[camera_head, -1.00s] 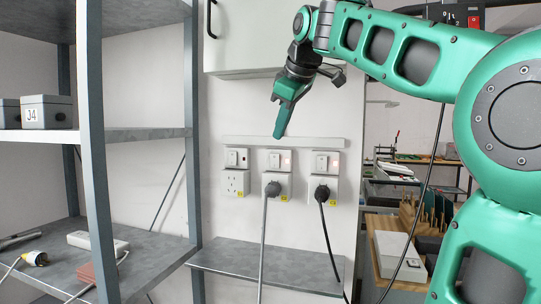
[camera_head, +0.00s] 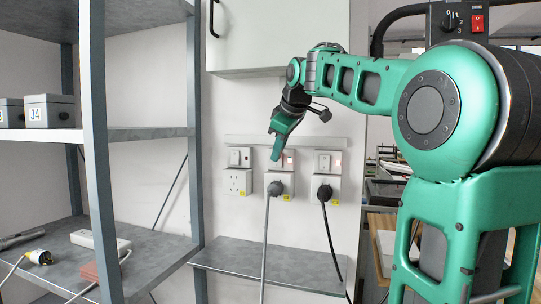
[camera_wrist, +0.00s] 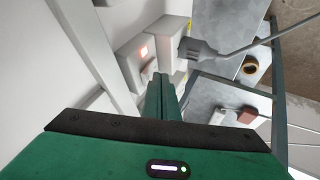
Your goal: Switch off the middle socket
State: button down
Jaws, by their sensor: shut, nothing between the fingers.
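The middle socket (camera_head: 281,180) is a white wall unit with a switch on top and a grey plug (camera_head: 276,188) in its lower part. A red light glows on its switch panel (camera_head: 289,160), and shows in the wrist view (camera_wrist: 144,51). My gripper (camera_head: 274,158) is shut and empty, its fingertips over the left part of that switch panel. In the wrist view my green fingers (camera_wrist: 162,80) point at the white rocker (camera_wrist: 150,68) below the light. I cannot tell whether they touch it. In the head view the gripper partly hides the switch.
The left socket (camera_head: 239,181) has no plug. The right socket (camera_head: 325,184) holds a black plug and cord. A grey ledge (camera_head: 250,258) lies below, and a metal shelf rack (camera_head: 98,150) stands left. A white cabinet (camera_head: 270,40) hangs above.

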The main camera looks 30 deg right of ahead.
jog(key=shift+w+d, duration=0.2)
jog(key=shift+d, duration=0.05)
jog(key=shift+d+r, duration=0.1)
jog(key=shift+w+d+r, duration=0.1)
jog(key=shift+w+d, duration=0.05)
jog(key=shift+w, duration=0.05)
dwell(0.4)
jog(key=shift+r, duration=0.8)
jog(key=shift+s, duration=0.1)
